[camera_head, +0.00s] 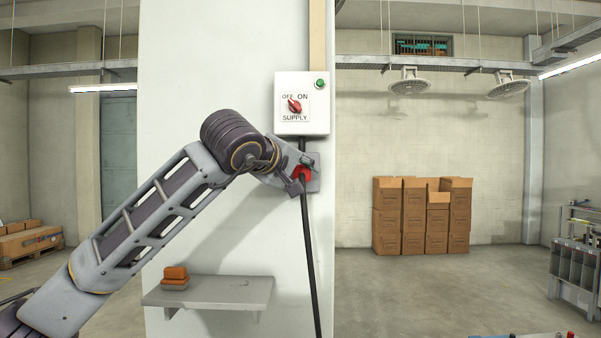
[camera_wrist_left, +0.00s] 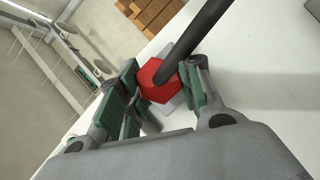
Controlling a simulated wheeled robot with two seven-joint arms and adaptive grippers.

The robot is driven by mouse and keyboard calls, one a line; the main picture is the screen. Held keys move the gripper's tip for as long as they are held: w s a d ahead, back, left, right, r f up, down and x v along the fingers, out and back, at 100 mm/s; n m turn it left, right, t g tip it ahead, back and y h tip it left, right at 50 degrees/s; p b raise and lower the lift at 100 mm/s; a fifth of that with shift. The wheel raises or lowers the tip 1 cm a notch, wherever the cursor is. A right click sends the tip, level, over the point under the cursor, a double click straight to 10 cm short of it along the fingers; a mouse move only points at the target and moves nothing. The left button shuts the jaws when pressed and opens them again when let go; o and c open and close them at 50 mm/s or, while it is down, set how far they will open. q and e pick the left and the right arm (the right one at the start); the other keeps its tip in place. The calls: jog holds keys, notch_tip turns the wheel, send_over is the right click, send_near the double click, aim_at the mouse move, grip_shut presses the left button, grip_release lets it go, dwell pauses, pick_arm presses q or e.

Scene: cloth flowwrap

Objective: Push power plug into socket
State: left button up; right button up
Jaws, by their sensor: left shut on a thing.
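The red power plug (camera_head: 304,174) with its thick black cable is at the grey socket plate (camera_head: 314,184) on the white wall panel, below the supply box. My left gripper (camera_head: 298,178) is at the plug, its fingers closed around it. In the left wrist view the red plug (camera_wrist_left: 159,80) sits between the green-padded fingers of my left gripper (camera_wrist_left: 162,92), and the black cable runs up and right from it. The socket opening is hidden behind the plug and fingers, so I cannot tell how deep the plug sits. My right gripper does not show.
The supply box (camera_head: 302,103) with a red rotary switch and green light is just above the socket. A grey shelf (camera_head: 215,292) with orange and grey blocks (camera_head: 175,277) juts out lower left. The cable (camera_head: 310,260) hangs down the panel. Cardboard boxes (camera_head: 421,217) stand far back.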

pick_arm(q)
jog(key=shift+w, duration=0.35)
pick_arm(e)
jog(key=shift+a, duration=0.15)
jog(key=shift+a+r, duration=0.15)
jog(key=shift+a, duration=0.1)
pick_arm(q)
jog(key=shift+w+p, duration=0.3)
jog(key=shift+w, duration=0.35)
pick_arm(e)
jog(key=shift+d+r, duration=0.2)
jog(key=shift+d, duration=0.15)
pick_arm(q)
jog(key=shift+w, duration=0.35)
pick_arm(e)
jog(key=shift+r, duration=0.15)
pick_arm(q)
jog(key=shift+w, duration=0.3)
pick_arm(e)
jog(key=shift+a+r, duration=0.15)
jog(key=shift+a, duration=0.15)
pick_arm(q)
jog(key=shift+w, duration=0.1)
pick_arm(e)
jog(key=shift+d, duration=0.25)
pick_arm(q)
jog(key=shift+w+p, duration=0.1)
jog(key=shift+p, duration=0.2)
